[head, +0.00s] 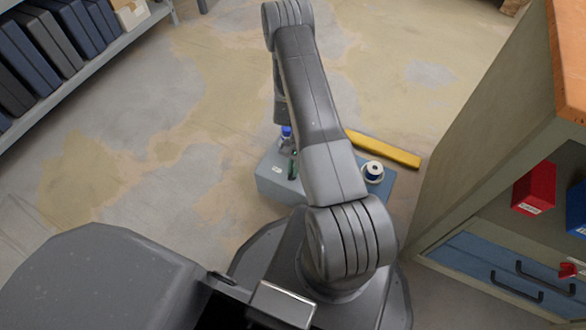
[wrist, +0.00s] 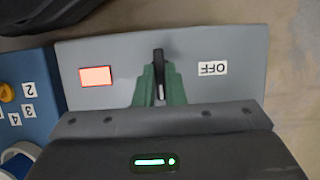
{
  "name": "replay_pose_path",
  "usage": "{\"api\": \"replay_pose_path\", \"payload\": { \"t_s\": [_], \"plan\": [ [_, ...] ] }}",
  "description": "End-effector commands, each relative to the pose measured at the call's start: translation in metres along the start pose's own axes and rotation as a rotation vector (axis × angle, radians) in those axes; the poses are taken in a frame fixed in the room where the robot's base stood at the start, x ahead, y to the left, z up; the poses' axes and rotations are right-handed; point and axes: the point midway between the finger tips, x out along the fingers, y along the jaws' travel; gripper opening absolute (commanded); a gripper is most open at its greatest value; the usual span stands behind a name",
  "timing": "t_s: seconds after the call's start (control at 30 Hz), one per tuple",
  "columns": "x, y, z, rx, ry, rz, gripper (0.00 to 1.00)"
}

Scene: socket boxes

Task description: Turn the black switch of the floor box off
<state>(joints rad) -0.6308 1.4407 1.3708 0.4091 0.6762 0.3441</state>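The grey floor box (wrist: 110,60) fills the middle of the wrist view; in the head view it (head: 272,183) lies partly behind my arm. Its black switch (wrist: 158,53) is an upright lever between a lit orange-red lamp (wrist: 96,76) on the left and an upside-down OFF label (wrist: 212,68) on the right. My gripper (wrist: 160,80) has green fingers close on both sides of the lever, with almost no gap, and appears shut on it. The lever's tip sticks out past the fingers. In the head view only a little green of my gripper (head: 293,163) shows beside the arm.
A blue surface (wrist: 35,88) with number labels and a yellow knob (wrist: 6,92) adjoins the box. A blue-and-white round part (head: 373,172) and a yellow bar (head: 385,148) are right of my arm. A cabinet (head: 490,130) stands right, a shelf (head: 90,70) upper left.

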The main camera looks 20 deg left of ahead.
Motion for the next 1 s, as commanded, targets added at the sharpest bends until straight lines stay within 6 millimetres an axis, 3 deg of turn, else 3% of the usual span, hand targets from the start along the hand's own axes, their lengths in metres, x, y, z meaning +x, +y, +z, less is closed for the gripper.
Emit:
{"api": "replay_pose_path", "payload": {
  "t_s": [0.47, 1.0],
  "plan": [
    [0.0008, -0.0014, -0.0006, -0.100, 0.001, 0.040, 0.00],
    [0.0012, -0.0044, 0.0006, -0.543, 0.000, 0.225, 0.00]
  ]
}}
